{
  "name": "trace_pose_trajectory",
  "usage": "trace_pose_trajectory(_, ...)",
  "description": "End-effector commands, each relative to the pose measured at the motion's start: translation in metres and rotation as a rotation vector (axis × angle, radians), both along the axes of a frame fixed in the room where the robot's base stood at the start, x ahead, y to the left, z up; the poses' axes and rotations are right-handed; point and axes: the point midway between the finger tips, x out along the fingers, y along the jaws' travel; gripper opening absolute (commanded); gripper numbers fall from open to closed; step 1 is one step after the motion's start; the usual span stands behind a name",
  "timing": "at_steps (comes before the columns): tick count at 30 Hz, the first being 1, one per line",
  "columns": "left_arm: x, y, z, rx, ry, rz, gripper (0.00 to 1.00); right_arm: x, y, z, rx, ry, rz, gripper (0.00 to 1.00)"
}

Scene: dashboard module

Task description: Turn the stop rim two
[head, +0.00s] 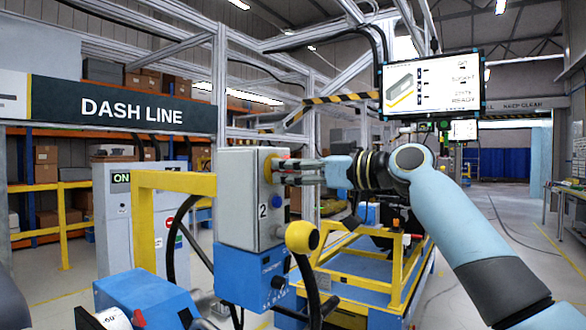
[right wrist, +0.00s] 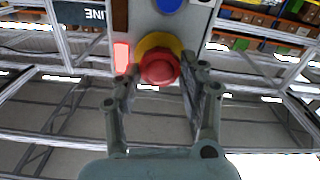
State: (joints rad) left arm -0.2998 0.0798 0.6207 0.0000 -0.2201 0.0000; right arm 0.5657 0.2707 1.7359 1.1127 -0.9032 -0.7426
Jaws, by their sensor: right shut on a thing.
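The grey control box (head: 240,198) marked 2 stands upright on a blue base in the head view. On its right-hand face is stop rim two, a red round head on a yellow collar (head: 268,166). In the right wrist view the red head (right wrist: 159,68) is in the middle, in front of the yellow collar (right wrist: 157,42). My right gripper (head: 284,168) comes in from the right, its fingers on both sides of the red head and shut on it. The fingers partly hide the red head in the head view. My left gripper is not in view.
A blue button (head: 278,203) sits below the stop, and a red lamp (right wrist: 122,57) glows beside it. A yellow frame (head: 145,225) stands left of the box. A yellow-and-black ball knob (head: 302,237) is in front. A blue-and-yellow cart (head: 370,265) stands behind.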

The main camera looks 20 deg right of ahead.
Motion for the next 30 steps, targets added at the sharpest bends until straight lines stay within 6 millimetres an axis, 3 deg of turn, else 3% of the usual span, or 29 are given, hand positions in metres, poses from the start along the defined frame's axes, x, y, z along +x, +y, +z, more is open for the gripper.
trace_pose_trajectory(30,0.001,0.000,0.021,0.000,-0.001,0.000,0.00,0.002,-0.002,0.002,0.458,0.353,0.000,0.10)
